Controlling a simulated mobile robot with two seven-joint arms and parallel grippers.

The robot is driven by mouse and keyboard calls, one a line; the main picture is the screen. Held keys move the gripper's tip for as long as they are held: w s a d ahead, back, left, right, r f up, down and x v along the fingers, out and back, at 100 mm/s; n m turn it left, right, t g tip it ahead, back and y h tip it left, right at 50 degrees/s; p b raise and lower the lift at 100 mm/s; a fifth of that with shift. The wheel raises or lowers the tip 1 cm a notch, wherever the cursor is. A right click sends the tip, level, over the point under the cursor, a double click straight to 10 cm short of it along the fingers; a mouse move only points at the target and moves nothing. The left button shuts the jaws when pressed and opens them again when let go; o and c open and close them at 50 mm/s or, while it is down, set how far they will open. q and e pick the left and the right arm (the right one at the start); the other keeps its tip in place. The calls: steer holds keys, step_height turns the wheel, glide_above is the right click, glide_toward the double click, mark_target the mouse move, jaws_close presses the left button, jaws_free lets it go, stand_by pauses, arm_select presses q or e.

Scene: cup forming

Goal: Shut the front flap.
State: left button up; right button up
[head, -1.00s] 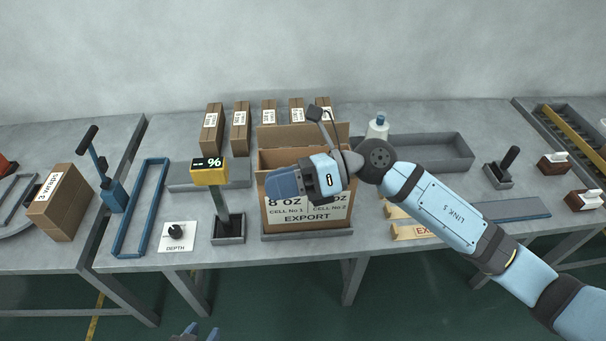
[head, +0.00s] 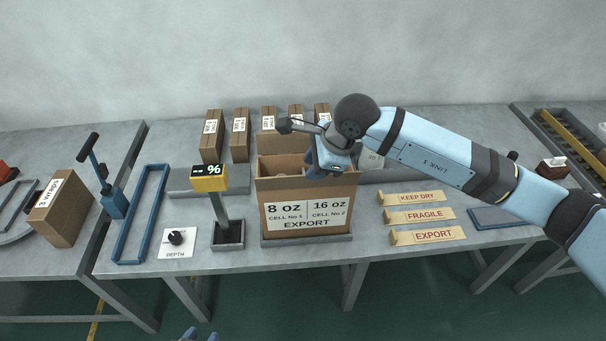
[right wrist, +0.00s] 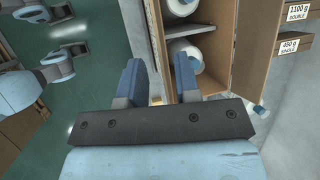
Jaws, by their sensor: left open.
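The open carton (head: 304,236) stands upright on the bench in the head view, its printed front facing me. Its back flap (head: 268,143) stands up. I cannot tell the front flap apart from the front wall. My right gripper (head: 322,165) is over the right part of the carton's opening and hides some of it. White cup stacks (right wrist: 186,55) lie inside the carton beyond the fingers. My left gripper (head: 201,336) shows only its tips at the bottom edge, away from the carton.
A blue frame (head: 143,215) lies further left. Label strips (head: 418,215) lie to the right. Several small boxes (head: 240,135) stand behind.

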mark_target(303, 181)
steer(key=p+x, duration=0.1)
steer(key=x, duration=0.5)
steer(key=shift+f, duration=0.1)
steer(key=shift+c, duration=0.4)
jaws_close()
